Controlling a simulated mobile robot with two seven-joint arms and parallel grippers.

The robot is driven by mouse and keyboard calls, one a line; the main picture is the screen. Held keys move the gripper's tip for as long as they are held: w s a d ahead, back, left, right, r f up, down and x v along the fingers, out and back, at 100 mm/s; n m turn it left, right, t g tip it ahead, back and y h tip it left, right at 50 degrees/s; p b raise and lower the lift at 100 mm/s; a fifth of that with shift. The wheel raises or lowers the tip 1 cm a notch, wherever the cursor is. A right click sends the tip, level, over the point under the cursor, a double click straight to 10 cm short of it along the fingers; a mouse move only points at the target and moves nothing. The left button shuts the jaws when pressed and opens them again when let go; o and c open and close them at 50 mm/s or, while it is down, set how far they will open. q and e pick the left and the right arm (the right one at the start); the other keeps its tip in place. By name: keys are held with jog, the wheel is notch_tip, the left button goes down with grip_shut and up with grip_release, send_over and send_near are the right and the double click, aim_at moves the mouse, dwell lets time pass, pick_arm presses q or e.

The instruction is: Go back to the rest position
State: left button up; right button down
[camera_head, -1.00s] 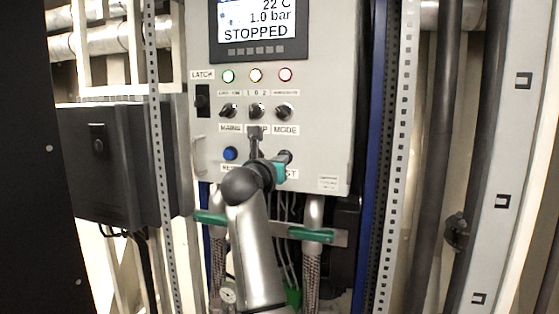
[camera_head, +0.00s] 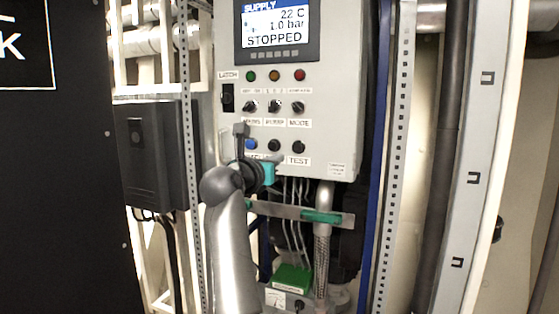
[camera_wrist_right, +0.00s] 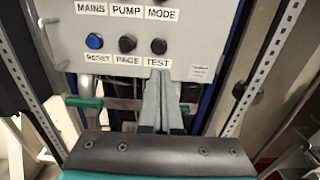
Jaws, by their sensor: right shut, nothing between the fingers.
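My right gripper (camera_head: 241,130) is in front of the lower left part of a grey control panel (camera_head: 345,120) in the head view. Its two grey fingers are together with nothing between them. They also show shut in the right wrist view (camera_wrist_right: 162,82), below the TEST label. The gripper partly hides the RESET and PAGE labels in the head view. Whether the fingertips touch the panel is hard to tell, but they seem apart from it. My left gripper is not in view.
The panel carries a SUPPLY screen (camera_head: 277,27) reading 22 C, 1.0 bar, STOPPED, with lamps, knobs and buttons. A dark box (camera_head: 157,155) stands left. Perforated posts (camera_head: 394,150), hoses and a green-topped device (camera_head: 291,279) surround it.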

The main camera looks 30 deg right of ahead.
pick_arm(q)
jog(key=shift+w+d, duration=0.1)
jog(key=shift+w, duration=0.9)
